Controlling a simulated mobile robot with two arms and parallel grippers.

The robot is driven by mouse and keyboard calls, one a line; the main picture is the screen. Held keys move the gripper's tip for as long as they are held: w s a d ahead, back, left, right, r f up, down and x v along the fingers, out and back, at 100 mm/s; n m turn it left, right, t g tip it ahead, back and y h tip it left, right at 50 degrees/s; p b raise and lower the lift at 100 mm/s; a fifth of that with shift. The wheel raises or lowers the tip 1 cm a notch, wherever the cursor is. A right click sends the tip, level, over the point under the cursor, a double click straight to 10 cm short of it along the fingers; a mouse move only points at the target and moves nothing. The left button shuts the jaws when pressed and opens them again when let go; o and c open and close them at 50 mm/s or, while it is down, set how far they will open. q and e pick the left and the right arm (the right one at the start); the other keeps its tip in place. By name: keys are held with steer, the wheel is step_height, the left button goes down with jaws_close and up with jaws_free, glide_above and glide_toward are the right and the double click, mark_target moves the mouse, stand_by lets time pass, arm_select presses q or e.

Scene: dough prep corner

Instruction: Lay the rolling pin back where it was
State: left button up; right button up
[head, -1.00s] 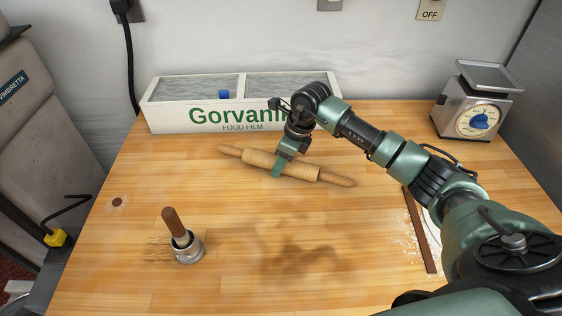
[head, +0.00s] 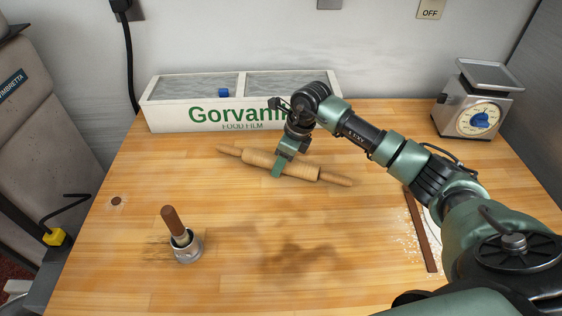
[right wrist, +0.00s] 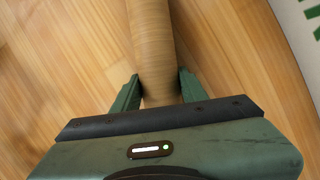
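The wooden rolling pin (head: 258,161) lies slantwise in front of the white film box, its left end nearer the box. My right gripper (head: 278,168) is at the pin's middle, coming down from above. In the right wrist view the pin (right wrist: 152,45) runs between the two green fingers (right wrist: 160,90), which press against both sides of it. I cannot tell for sure whether the pin rests on the wooden table (head: 130,215) or is just above it. My left gripper is not in view.
The white box (head: 165,118) stands behind the pin. A metal cup with a brown-handled brush (head: 172,222) stands front left. A scale (head: 478,112) is back right. A dark strip (head: 418,230) lies beside flour near my right arm. The table's front middle is clear.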

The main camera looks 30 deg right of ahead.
steer(key=o, duration=0.5)
steer(key=shift+s, duration=0.1)
steer(key=shift+p+v, duration=2.35)
steer(key=shift+v, duration=1.65)
steer(key=shift+f, duration=0.1)
